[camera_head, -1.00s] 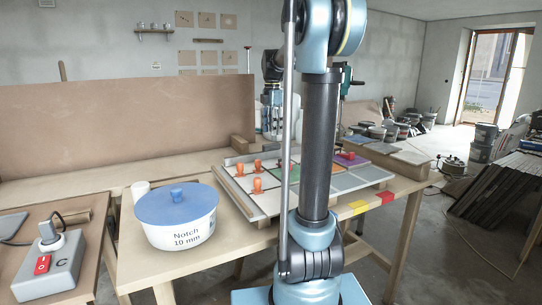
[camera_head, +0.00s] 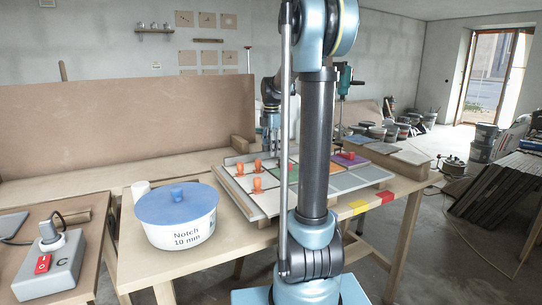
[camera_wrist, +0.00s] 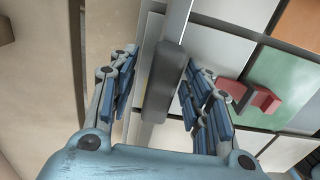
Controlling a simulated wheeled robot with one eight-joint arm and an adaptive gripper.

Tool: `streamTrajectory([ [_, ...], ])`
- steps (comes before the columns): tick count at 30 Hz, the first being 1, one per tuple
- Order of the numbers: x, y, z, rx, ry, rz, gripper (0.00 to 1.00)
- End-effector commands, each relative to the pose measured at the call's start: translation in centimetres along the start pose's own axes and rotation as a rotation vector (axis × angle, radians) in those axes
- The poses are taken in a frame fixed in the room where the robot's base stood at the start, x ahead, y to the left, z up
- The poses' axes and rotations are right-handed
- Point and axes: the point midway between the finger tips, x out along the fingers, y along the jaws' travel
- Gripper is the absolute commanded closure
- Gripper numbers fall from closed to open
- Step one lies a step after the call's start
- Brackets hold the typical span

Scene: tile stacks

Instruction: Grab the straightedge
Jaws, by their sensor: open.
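The straightedge (camera_wrist: 178,20) is a pale metal bar with a dark grey grip block (camera_wrist: 165,82), running along one edge of the tile board in the wrist view. In the head view the bar (camera_head: 240,158) lies along the board's far edge, partly hidden by my arm. My gripper (camera_wrist: 158,72) is open, with its blue-padded fingers on either side of the grip block. I cannot tell whether either finger touches it. In the head view my gripper (camera_head: 271,148) points down over the far side of the board.
The board holds coloured tiles (camera_head: 345,181) with several orange spacers (camera_head: 257,185). A red clip (camera_wrist: 262,99) sits on the tiles right of my fingers. A white tub with a blue lid (camera_head: 178,222) stands at the front left. A brown panel (camera_head: 120,125) rises behind.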

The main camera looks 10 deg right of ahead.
Motion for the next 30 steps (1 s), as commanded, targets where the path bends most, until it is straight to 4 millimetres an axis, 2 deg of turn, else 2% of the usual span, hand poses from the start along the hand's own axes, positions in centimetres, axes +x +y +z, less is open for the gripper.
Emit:
streamTrajectory([
  [4,0.0,0.0,0.0,0.000,0.000,0.000,0.57],
  [9,0.0,0.0,0.1,0.001,0.000,0.000,0.96],
  [10,0.0,0.0,0.1,0.001,0.000,0.000,1.00],
  [22,-0.4,0.0,0.1,0.001,0.000,0.000,1.00],
  [26,-1.9,0.0,0.1,0.001,0.000,0.000,1.00],
  [30,-4.3,0.0,0.1,0.001,0.000,0.000,1.00],
])
